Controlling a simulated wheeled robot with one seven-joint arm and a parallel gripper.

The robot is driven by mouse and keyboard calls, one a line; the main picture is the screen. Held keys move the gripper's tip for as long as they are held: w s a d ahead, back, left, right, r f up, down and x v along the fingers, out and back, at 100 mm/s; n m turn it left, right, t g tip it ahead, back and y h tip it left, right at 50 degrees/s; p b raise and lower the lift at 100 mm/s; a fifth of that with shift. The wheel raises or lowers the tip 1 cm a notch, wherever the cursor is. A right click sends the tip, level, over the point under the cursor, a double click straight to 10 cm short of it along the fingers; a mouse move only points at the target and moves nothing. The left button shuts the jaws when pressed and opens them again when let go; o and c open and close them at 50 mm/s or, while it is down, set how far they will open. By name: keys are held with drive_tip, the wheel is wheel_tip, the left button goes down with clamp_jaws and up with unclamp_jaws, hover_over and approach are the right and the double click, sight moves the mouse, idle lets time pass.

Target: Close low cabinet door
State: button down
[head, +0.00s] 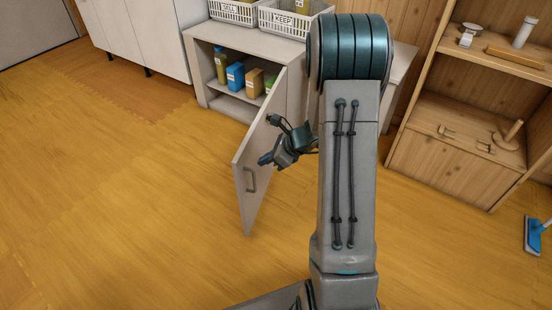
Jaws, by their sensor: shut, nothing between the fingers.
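The low cabinet (215,100) stands against the back wall, and its pale door (262,150) is swung wide open into the room. The door's grey handle (250,180) is on the face turned toward me, near the free edge. My gripper (266,160) is shut and empty. It is in front of that handle face, above and to the right of the handle. I cannot tell whether its fingertips touch the door. My arm hides the right part of the cabinet.
Inside the cabinet are several containers, including a blue one (235,76). Two white baskets labelled SELL (233,12) and KEEP (283,20) stand on top. A wooden shelf unit (450,150) and a blue brush (533,232) are at right. The floor left of the door is clear.

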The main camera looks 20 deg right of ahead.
sight(241, 163)
drive_tip(key=shift+w+a+f+b, duration=0.25)
drive_tip(key=shift+w+a, duration=0.3)
drive_tip(key=shift+a, duration=0.2)
drive_tip(key=shift+w+a+f+b, duration=0.25)
drive_tip(key=shift+w+a, duration=0.25)
drive_tip(key=shift+a, duration=0.25)
drive_tip(key=shift+w+a+f+b, duration=0.25)
drive_tip(key=shift+w+a, duration=0.3)
drive_tip(key=shift+a, duration=0.2)
drive_tip(key=shift+w+a, duration=0.1)
